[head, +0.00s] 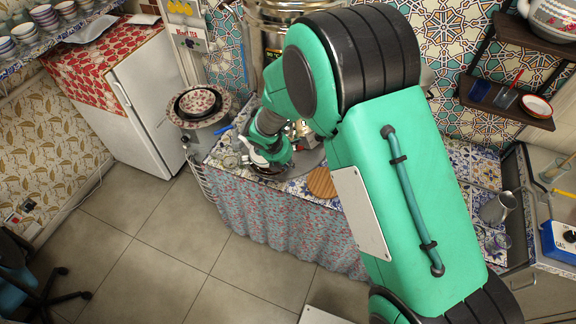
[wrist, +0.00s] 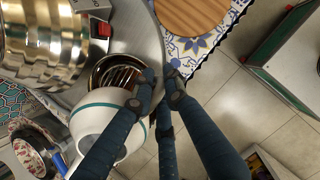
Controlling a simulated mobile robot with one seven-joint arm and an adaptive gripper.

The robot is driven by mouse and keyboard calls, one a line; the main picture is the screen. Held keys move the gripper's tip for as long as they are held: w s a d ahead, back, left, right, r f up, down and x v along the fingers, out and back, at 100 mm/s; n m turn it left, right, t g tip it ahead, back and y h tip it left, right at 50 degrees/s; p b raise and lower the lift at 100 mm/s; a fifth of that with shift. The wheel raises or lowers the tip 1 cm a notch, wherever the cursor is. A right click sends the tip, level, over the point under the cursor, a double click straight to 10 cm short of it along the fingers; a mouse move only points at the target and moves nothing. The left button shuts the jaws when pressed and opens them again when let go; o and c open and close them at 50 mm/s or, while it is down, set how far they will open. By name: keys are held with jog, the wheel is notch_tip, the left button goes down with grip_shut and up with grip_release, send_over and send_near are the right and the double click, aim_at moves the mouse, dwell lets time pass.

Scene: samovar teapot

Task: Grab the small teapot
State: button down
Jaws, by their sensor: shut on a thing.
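The small white teapot with a teal band (wrist: 98,118) shows large at the lower left of the wrist view, next to the brass samovar (wrist: 62,45). My gripper (wrist: 160,95) is at the teapot's right side, with its dark fingers closed on it. The fingers hide the exact part held. In the head view my gripper (head: 268,167) is low over the patterned table in front of the samovar (head: 280,22). A white piece of the teapot (head: 258,157) shows beside it, and my arm covers much of the rest.
A round slotted drip tray (wrist: 118,76) lies below the samovar. A wooden board (wrist: 192,14) is near the table edge. Patterned bowls (head: 199,102) stand at the left. Wall shelves (head: 505,98) and a metal jug (head: 497,208) are on the right. The floor in front is clear.

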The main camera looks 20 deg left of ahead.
jog(key=s+d+r, duration=0.2)
jog(key=s+d, duration=0.7)
jog(key=s, duration=0.3)
jog(key=shift+s+d, duration=0.2)
jog(key=shift+d, duration=0.05)
dwell(0.5)
jog(key=shift+s+d, duration=0.1)
dwell(0.4)
